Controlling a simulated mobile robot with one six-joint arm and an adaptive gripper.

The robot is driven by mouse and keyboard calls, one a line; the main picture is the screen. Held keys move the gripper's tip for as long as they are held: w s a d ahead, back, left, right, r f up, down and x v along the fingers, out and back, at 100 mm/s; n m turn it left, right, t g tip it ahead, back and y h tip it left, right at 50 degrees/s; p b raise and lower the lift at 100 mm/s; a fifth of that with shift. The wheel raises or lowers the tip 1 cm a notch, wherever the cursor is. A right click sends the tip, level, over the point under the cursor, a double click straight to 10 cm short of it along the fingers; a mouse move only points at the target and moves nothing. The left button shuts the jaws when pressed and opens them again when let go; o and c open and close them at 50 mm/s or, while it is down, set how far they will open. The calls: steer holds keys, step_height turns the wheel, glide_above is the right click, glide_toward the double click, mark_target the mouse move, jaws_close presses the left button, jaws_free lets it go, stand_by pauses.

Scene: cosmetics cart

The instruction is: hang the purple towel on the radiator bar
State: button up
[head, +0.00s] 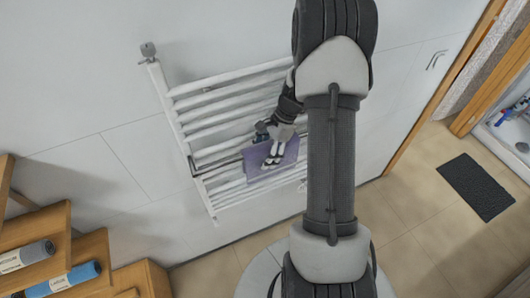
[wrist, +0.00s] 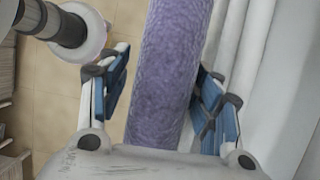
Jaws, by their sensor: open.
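The purple towel (head: 256,169) is at the lower part of the white radiator (head: 205,106). It appears to hang over the dark bar (head: 222,160) on the radiator's front, but my gripper hides part of its upper edge. My gripper (head: 271,155) is in front of the towel. In the wrist view the towel (wrist: 168,70) runs as a strip between the blue-padded fingers of my gripper (wrist: 163,98). The fingers are open, with a gap visible at the left side; the right finger is close to the towel, and I cannot tell whether it touches.
A dark mat (head: 475,186) lies on the tiled floor at the right. White radiator rungs (wrist: 290,80) are close at the right in the wrist view.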

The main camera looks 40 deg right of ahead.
stand_by(0.3)
steer(key=v, duration=1.2)
steer(key=s+a+r+n+h+b, duration=0.1)
steer(key=s+a+r+n+b, duration=0.15)
steer(key=a+n+b, duration=0.35)
steer(key=s+a+r+n+h+b, duration=0.2)
steer(key=a+r+n, duration=0.1)
steer(key=a, duration=0.5)
steer(key=s+a+f+n+t+h+b, duration=0.1)
steer(key=s+a+f+n+t+b, duration=0.2)
steer(key=s+a+f+n+b, duration=0.2)
steer(key=s+a+n+b, duration=0.2)
steer(key=s+a+n, duration=0.2)
steer(key=s+n, duration=0.2)
steer(key=shift+s+t+b, duration=0.3)
steer(key=shift+s, duration=1.05)
